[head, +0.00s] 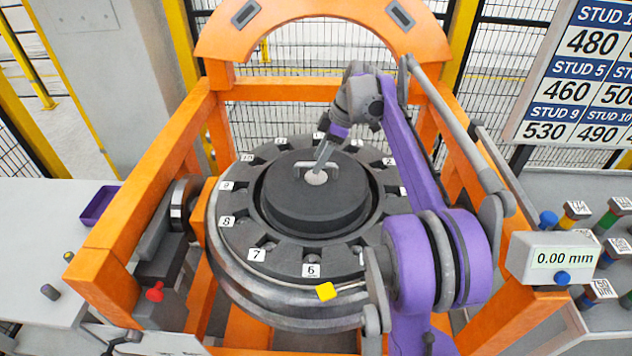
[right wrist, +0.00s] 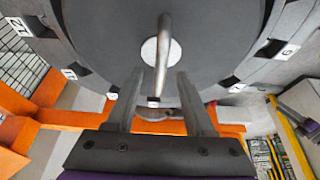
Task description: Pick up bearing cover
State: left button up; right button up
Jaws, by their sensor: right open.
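The bearing cover (head: 290,205) is a dark round disc in the middle of the numbered ring, with a grey bar handle across a light round centre. The cover (right wrist: 100,30) fills the top of the right wrist view, with its handle (right wrist: 163,45) running nearly upright there. My right gripper (head: 320,160) is at the handle, open. In the right wrist view its two fingers (right wrist: 161,75) appear on either side of the handle's lower end, with gaps on both sides. Contact is not visible. My left gripper is not in view.
The numbered ring (head: 285,262) surrounds the cover inside an orange gantry frame (head: 155,170). A 0.00 mm display (head: 563,258) and several coloured knobbed pieces are at right. A purple tray (head: 98,206) is at left.

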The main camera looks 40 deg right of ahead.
aim_at(316, 179)
jog(key=shift+x, duration=1.35)
grip_shut()
dwell(0.3)
